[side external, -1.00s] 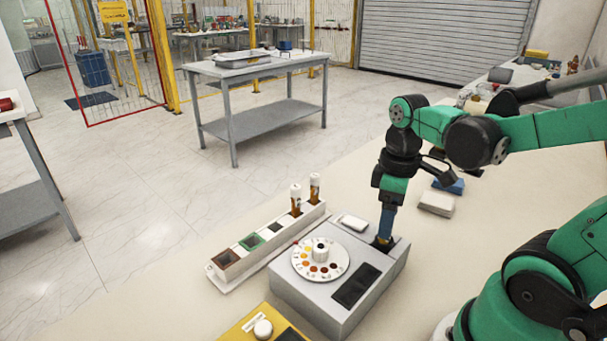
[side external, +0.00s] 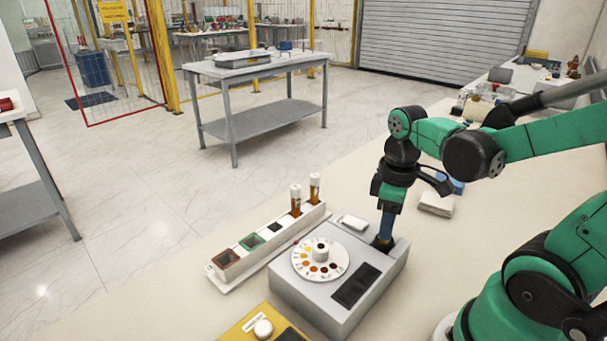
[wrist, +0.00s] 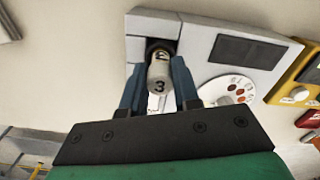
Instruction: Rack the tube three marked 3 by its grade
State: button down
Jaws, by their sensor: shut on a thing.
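The tube marked 3 (wrist: 160,75) shows in the wrist view with its pale cap between my fingers. My gripper (wrist: 160,92) is shut on it; in the side view my gripper (side external: 384,240) is low at the back right corner of the grey comparator box (side external: 345,318). The tube's lower part is hidden, apparently in a dark opening in the box. The rack (side external: 262,258) stands left of the box, with coloured marks on its slots. Two capped amber tubes (side external: 296,203) (side external: 314,190) stand upright at its far end.
A white dial with coloured dots (side external: 320,260) and a dark panel (side external: 356,286) are on the box top. A yellow device with a white knob (side external: 263,329) is at the front. Small blocks (side external: 436,203) lie behind my arm.

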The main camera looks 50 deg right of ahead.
jog(key=shift+r, duration=0.15)
notch_tip(320, 180, up, 9)
jog(key=shift+f, duration=0.1)
jog(key=shift+w+r, duration=0.1)
jog(key=shift+r, duration=0.3)
jog(key=w+a+r, duration=0.4)
jog(key=w+r, duration=0.3)
jog(key=w, duration=0.3)
send_over(276, 236)
jog(key=w+a, duration=0.2)
jog(key=a, duration=0.2)
notch_tip(276, 236, down, 17)
jog(key=shift+s+f, duration=0.15)
jog(key=shift+f, duration=0.05)
jog(key=shift+f, duration=0.1)
jog(key=c, duration=0.7)
grip_release()
jog(key=shift+o, duration=0.2)
